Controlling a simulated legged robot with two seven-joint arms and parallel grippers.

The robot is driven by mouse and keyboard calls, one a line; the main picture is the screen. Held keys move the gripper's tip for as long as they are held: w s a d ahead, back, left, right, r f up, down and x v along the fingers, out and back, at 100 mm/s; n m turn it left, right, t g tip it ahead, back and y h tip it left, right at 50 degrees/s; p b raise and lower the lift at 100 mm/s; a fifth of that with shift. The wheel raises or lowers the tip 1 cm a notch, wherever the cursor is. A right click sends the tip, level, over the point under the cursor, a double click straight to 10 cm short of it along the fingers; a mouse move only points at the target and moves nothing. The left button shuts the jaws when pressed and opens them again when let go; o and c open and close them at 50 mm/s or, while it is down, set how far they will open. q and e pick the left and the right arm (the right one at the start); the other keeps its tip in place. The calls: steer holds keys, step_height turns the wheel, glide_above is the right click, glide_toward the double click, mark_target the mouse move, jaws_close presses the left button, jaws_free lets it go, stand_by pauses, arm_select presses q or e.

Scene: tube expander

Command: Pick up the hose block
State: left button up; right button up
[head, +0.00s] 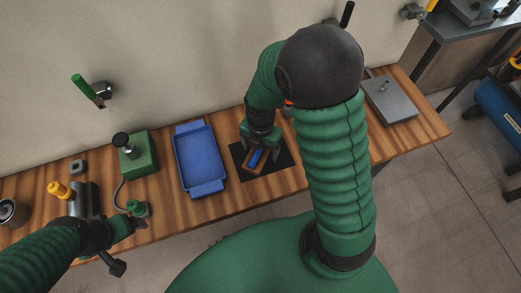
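The hose block appears to be the small brown block with a blue piece (256,158) on the black mat (281,162). It lies at an angle on the bench. My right gripper (259,154) reaches down over it from above. Its dark fingers look spread, one on each side of the block; contact is too small to make out. The gripper body hides part of the block's far end. My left gripper (131,227) is low at the left front edge of the bench, far from the block, near a small green-topped object (137,208). Its fingers are not clear.
A blue tray (200,160) lies just left of the mat. A green box with a black knob (138,155) and a yellow-topped item (60,190) stand further left. A grey plate (390,100) lies at the right end. A wall closes off the back.

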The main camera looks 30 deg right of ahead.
steer(key=shift+a, duration=0.1)
jaws_close()
steer(key=shift+r, duration=0.1)
stand_by(0.3)
